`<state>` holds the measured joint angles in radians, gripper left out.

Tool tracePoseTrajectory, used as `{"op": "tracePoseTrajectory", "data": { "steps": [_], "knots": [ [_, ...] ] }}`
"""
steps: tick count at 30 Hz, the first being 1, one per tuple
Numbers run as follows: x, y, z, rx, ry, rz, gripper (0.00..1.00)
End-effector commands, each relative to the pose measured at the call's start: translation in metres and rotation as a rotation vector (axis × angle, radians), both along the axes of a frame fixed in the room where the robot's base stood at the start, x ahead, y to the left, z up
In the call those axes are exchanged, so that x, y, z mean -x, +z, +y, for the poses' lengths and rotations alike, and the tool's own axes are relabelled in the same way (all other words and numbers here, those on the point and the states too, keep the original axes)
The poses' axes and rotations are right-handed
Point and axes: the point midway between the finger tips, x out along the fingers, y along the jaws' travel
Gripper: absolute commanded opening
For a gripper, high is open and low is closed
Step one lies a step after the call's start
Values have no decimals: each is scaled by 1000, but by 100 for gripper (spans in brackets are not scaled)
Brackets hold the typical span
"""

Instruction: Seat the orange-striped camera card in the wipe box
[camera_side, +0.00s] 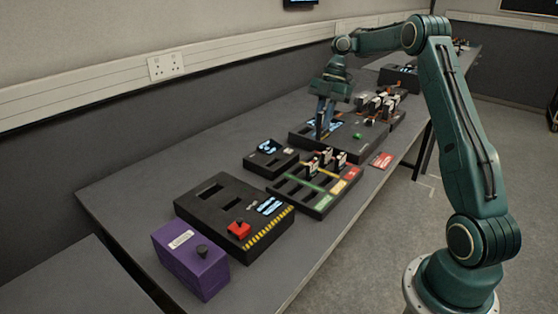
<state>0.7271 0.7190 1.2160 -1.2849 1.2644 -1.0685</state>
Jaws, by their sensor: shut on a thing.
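My gripper (321,128) is at the far part of the bench, pointing down over the black box with a blue display (345,143). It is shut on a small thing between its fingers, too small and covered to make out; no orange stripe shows. The fingertips are low at this box, but I cannot tell whether the held thing touches it. A black box with two dark slots, a red knob and a yellow-black hazard strip (222,215) sits nearer the camera. It may be the wipe box, but I cannot read its label.
A sorting tray (316,203) with green, yellow and red bands holds several small cards. A small black box (268,158), a purple box (190,262) and a red label (381,160) are nearby. More upright cards stand at the back. The bench's left side is clear.

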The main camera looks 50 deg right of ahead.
Motion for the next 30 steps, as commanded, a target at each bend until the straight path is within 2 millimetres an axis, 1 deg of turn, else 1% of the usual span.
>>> {"op": "tracePoseTrajectory", "data": {
  "steps": [1,5,8,12,14,18,24,27,30],
  "knots": [
    [-7,-2,9,-4,4,1,0],
    [-28,-9,37,-11,4,3,0],
    [-45,-15,63,-15,4,4,0],
    [-69,-26,104,-20,2,7,0],
    [-78,-31,122,-19,2,8,0],
    [-96,-42,165,-16,2,7,0],
    [-114,-57,220,-5,1,6,0],
    [-119,-63,241,1,2,4,0],
    [-122,-67,255,6,0,1,0]
  ]
}}
